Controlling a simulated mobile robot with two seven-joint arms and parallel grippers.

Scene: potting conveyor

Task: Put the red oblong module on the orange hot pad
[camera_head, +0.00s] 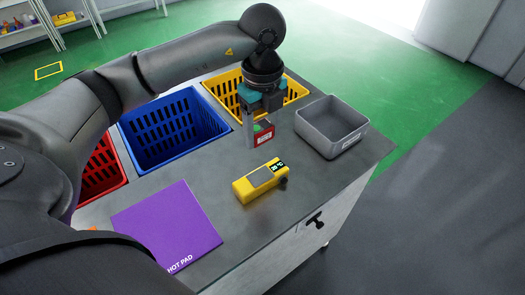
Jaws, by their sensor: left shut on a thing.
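My left gripper (258,118) points down over the right part of the grey cart top. It is shut on a small red module (262,139) with a white label and a green patch on top. I cannot tell whether the module touches the cart top. A flat pad (170,227) marked "HOT PAD" lies at the front left of the cart; it is purple, not orange. My arm covers its near left part. A small orange bit (92,229) shows at the arm's edge; what it is cannot be told. My right gripper is not in view.
A yellow meter (260,181) with a small display lies between the module and the pad. A grey bin (331,137) stands at the right. Blue (197,152), yellow (297,91) and red (104,182) crates line the back. Cart top between pad and meter is clear.

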